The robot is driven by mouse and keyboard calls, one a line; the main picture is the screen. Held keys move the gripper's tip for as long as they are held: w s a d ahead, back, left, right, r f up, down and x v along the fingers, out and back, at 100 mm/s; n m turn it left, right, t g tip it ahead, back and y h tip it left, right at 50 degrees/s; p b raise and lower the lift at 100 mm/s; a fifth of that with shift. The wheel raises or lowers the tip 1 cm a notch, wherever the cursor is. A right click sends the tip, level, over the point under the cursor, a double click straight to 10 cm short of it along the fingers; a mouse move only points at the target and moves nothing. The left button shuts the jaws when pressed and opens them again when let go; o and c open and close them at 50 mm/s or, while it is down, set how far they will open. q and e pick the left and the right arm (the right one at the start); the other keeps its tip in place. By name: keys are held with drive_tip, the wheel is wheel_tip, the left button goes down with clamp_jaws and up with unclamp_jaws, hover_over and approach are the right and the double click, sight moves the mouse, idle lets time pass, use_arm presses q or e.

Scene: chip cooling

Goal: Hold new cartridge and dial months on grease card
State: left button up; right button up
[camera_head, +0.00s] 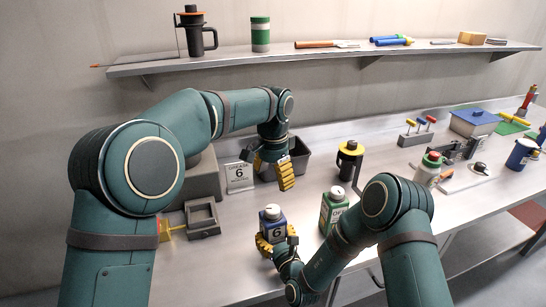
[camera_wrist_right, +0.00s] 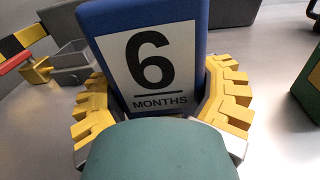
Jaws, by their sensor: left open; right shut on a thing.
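A blue cartridge (camera_head: 270,217) with a white cap and a white label reading 6 stands upright near the counter's front. In the right wrist view the cartridge (camera_wrist_right: 150,60) reads "6 MONTHS". My right gripper (camera_head: 278,241) is shut on it, with yellow fingers on both sides; its fingers (camera_wrist_right: 160,112) also show in the right wrist view. My left gripper (camera_head: 268,168) is open and empty, close beside the card and in front of a grey bin.
The grey bin (camera_head: 299,157) sits behind the left gripper. A green bottle (camera_head: 333,208) stands right of the cartridge, and a black-and-yellow canister (camera_head: 349,162) behind it. A small grey open frame (camera_head: 202,217) lies at left. My right forearm crosses the counter's front edge.

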idle(0.3)
drive_tip(key=o, duration=1.3)
drive_tip(key=shift+c, duration=0.2)
drive_tip(key=v, duration=1.2)
